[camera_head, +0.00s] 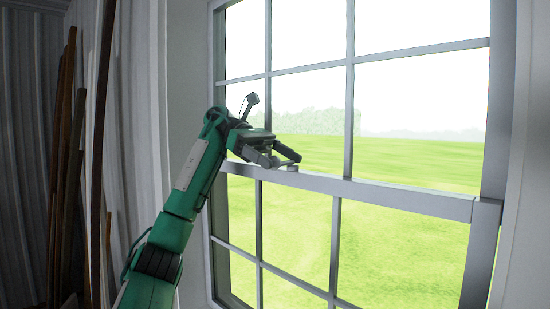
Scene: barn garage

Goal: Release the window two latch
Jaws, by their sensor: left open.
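The window (400,203) fills the middle and right of the head view, with grey bars and a grey middle rail. A small grey latch (291,168) sits on top of the middle rail. My left gripper (287,158) is open at the rail, with its dark fingers around or right beside the latch. I cannot tell whether the fingers touch it. The gripper hides part of the rail behind it. My right gripper is not in view.
Long wooden boards (66,150) lean against the corrugated wall (22,170) at the left. A pale window frame post (515,200) stands at the right. The space in front of the right half of the window is clear.

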